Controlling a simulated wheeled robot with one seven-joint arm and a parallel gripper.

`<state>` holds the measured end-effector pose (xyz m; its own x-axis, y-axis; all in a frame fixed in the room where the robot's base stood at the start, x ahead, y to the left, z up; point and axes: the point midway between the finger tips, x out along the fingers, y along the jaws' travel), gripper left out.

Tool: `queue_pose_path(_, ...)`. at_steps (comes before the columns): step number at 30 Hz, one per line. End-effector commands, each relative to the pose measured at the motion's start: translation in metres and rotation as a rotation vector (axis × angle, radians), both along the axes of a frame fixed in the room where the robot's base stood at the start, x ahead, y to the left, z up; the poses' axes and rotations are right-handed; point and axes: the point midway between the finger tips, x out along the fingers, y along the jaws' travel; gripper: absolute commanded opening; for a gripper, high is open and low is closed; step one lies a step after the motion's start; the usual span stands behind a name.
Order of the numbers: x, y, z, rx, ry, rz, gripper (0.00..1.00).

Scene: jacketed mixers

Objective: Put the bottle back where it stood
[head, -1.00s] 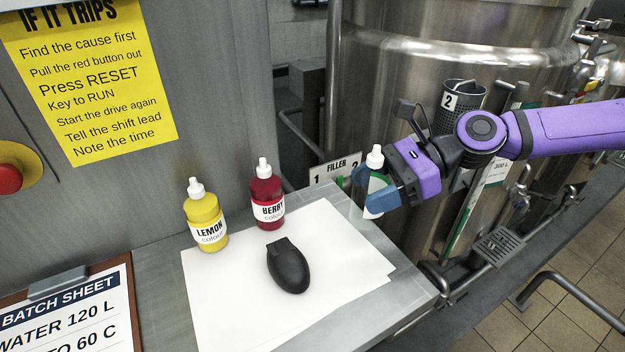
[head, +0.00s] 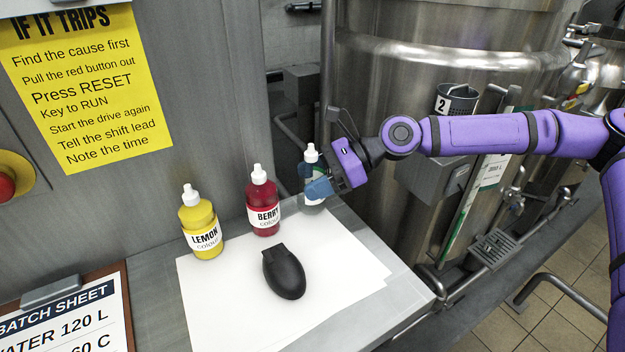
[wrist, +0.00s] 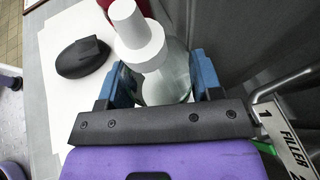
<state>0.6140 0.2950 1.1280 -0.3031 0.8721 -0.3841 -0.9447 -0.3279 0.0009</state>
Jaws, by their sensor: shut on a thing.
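In the wrist view the bottle's white cap (wrist: 140,38) and clear body sit between the two fingers (wrist: 160,85). I cannot tell whether its base touches the bench.
The red BERRY bottle (head: 263,205) and yellow LEMON bottle (head: 201,226) stand in a row at the left. A black mouse-shaped object (head: 284,271) lies on the white sheet (head: 225,310). The FILLER sign (wrist: 285,140) is close to my gripper. A steel vessel (head: 400,90) stands behind.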

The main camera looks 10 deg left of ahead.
Motion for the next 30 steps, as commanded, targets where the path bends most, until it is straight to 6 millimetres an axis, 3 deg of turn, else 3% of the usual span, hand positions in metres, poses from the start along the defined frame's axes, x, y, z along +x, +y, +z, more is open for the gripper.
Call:
queue_pose_path(13, -0.0004, -0.0001, -0.0075, -0.002, -0.002, 0.000, 0.29)
queue_pose_path(14, -0.0004, -0.0001, -0.0076, -0.002, -0.002, 0.000, 0.64)
queue_pose_path(17, -0.0004, -0.0001, -0.0073, -0.001, -0.001, 0.000, 0.85)
queue_pose_path(27, -0.0003, -0.0001, -0.0041, 0.000, -0.001, 0.000, 0.85)
queue_pose_path(30, 0.0036, -0.0091, -0.0007, -0.001, -0.001, -0.003, 0.85)
